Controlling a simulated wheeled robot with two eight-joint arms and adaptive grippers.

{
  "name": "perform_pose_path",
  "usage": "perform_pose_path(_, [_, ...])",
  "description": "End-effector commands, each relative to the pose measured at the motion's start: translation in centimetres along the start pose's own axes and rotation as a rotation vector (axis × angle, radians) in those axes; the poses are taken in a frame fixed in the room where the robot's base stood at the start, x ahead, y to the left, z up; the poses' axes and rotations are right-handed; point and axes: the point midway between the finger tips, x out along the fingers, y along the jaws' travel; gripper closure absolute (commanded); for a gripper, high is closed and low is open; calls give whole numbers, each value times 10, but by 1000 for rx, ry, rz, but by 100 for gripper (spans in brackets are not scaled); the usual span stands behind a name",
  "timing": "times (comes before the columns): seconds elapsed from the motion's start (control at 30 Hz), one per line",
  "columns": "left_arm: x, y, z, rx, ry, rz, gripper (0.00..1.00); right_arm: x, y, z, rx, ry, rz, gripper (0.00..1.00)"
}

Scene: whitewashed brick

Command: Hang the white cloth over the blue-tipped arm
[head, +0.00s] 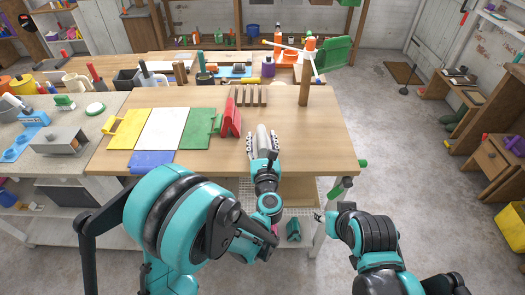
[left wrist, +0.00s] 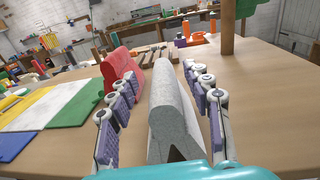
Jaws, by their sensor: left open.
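The white cloth (head: 262,136) looks pale grey and is draped in a tent shape on the wooden table. My left gripper (head: 263,143) is open, with its fingers on either side of the cloth. In the left wrist view the cloth (left wrist: 172,105) stands between the two open fingers (left wrist: 163,100), with gaps showing beside it. A wooden post (head: 304,82) with several thin arms stands at the table's back right. One arm's lower tip looks blue (head: 317,79), though it is small. A green cloth (head: 335,53) hangs on another arm. My right gripper (head: 319,216) is low beyond the table's front edge.
A red cloth (head: 231,117), also tent-shaped, stands just left of the white cloth. Yellow (head: 129,130), white (head: 163,128), green (head: 195,128) and blue (head: 152,160) flat panels lie further left. A slotted wooden rack (head: 250,96) is behind. The table's right part is clear.

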Motion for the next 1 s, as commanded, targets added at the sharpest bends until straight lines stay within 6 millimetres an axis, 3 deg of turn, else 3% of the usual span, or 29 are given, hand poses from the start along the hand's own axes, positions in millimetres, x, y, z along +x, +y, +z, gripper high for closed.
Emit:
perform_pose_path(0.3, [46, -2, -1, 3, -1, 1, 50, 13, 0, 9, 0, 0, 0, 60])
perform_pose_path(0.6, [52, -3, 1, 4, -1, -1, 50, 13, 0, 9, 0, 0, 0, 60])
perform_pose_path(0.67, [51, -3, 1, 4, -1, -1, 63, 13, 0, 9, 0, 0, 0, 60])
perform_pose_path(0.8, [51, -3, 0, 4, -1, -1, 100, 13, 0, 9, 0, 0, 0, 60])
perform_pose_path(1.0, [51, -3, 1, 4, -1, -1, 100, 13, 0, 9, 0, 0, 0, 60])
